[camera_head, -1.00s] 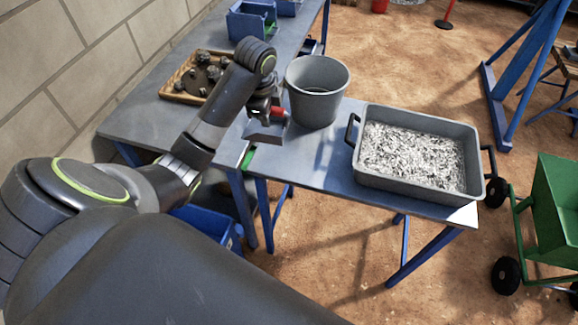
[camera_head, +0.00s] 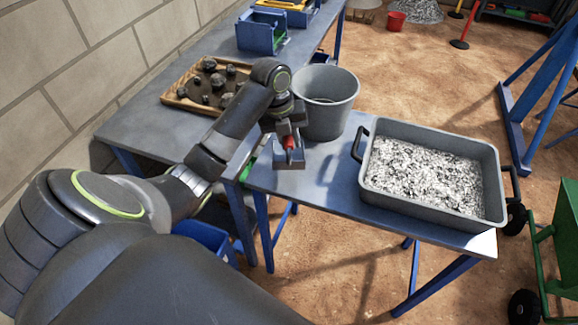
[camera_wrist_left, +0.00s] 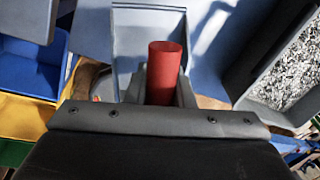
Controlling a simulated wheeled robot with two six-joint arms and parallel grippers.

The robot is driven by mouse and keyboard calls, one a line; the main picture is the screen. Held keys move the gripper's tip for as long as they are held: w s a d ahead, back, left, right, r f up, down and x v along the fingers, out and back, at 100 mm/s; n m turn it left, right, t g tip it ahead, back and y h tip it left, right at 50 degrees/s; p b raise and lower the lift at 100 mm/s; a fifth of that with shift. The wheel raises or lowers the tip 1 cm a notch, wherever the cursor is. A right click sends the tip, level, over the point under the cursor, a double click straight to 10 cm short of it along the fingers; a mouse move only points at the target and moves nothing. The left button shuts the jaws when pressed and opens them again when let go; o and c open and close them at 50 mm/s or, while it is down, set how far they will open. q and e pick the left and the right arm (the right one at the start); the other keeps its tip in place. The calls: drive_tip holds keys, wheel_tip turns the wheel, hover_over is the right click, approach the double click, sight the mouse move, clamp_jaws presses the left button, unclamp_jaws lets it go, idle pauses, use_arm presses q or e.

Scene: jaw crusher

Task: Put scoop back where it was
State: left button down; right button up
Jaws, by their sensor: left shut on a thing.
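My left gripper (camera_head: 289,139) is shut on the red handle of the scoop (camera_head: 289,159). The scoop's grey metal pan hangs below the gripper, at the left end of the near table, in front of the grey bucket. In the left wrist view the red handle (camera_wrist_left: 165,70) stands between the fingers, and part of the grey pan (camera_wrist_left: 148,28) shows behind it. I cannot tell whether the pan touches the tabletop. My right gripper is not in view.
The near table (camera_head: 330,185) carries a grey bucket (camera_head: 327,108) and a grey tray (camera_head: 440,215) of crushed grey material. A wooden tray (camera_head: 180,98) of dark rocks and blue bins (camera_head: 262,32) stand on the table behind. The tabletop between scoop and grey tray is clear.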

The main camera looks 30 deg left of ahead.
use_arm(q)
drive_tip(key=x, duration=0.4)
drive_tip(key=s+a+x, duration=0.1)
drive_tip(key=x, duration=0.2)
drive_tip(key=shift+f+p, duration=0.25)
drive_tip(key=shift+p, duration=0.15)
drive_tip(key=shift+w+a+f, duration=0.1)
drive_tip(key=shift+f, duration=0.35)
drive_tip(key=shift+f, duration=0.1)
drive_tip(key=c, duration=1.3)
unclamp_jaws()
drive_tip(key=shift+o, duration=0.2)
drive_tip(key=shift+r, duration=0.25)
drive_tip(key=b+v, duration=0.1)
drive_tip(key=v, duration=0.9)
drive_tip(key=shift+r, duration=0.35)
drive_tip(key=shift+a+r, duration=0.15)
drive_tip(key=shift+r, duration=0.45)
